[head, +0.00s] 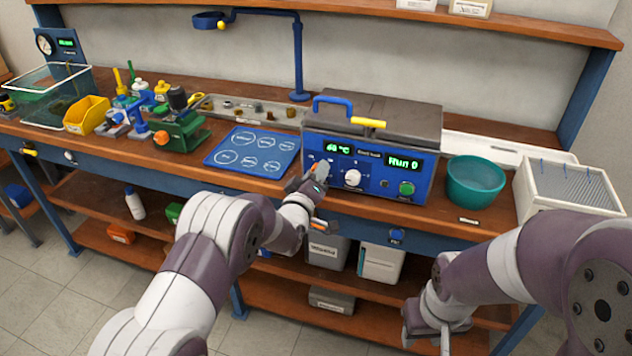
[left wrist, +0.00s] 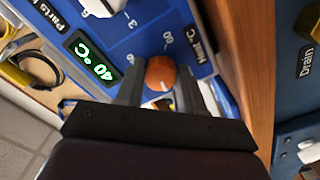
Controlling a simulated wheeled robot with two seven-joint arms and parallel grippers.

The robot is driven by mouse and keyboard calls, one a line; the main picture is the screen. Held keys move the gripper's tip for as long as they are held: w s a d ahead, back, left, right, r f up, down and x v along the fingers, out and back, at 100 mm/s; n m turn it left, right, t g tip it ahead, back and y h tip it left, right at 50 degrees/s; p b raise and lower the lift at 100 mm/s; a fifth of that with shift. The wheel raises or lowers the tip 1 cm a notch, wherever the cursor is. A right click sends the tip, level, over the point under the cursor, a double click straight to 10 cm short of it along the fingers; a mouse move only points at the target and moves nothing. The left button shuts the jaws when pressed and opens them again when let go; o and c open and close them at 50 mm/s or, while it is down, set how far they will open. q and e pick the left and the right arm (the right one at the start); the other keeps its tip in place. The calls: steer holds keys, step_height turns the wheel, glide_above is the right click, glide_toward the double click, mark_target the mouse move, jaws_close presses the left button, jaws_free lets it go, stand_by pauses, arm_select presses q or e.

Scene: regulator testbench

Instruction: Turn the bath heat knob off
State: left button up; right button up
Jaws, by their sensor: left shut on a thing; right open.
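The parts-bath unit (head: 415,190) is a blue-fronted box on the bench with green displays reading "40 °C" and "Run 0". Its heat knob is the orange round knob (left wrist: 160,73) beside the "Heat °C" label in the left wrist view; in the head view it is mostly hidden by my gripper. My left gripper (left wrist: 158,84) is shut on the heat knob, one finger on each side. In the head view my left gripper (head: 316,178) is at the panel's left end. My right gripper (head: 430,326) is open and empty, low in front of the bench.
A white knob (head: 353,178) and a green button (head: 406,188) are on the same panel. A teal bowl (head: 476,182) and a white ribbed box (head: 565,184) stand to the right. A blue mat (head: 254,152) lies to the left. A "Drain" label is on the bench's blue front.

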arm_select(q)
steer(key=n+b, duration=0.1)
steer(key=n, duration=0.1)
steer(key=n+b, duration=0.2)
steer(key=n, duration=0.1)
steer(key=shift+f+n, duration=0.2)
steer(key=shift+n, duration=0.1)
steer(key=n+b, duration=0.3)
steer(key=n, duration=0.1)
steer(key=shift+n, duration=0.3)
steer(key=o, duration=1)
steer(key=shift+a+r, duration=0.1)
steer(key=shift+o, duration=0.2)
steer(key=v, duration=1.2)
steer(key=shift+s, duration=0.35)
steer(key=shift+a, duration=0.1)
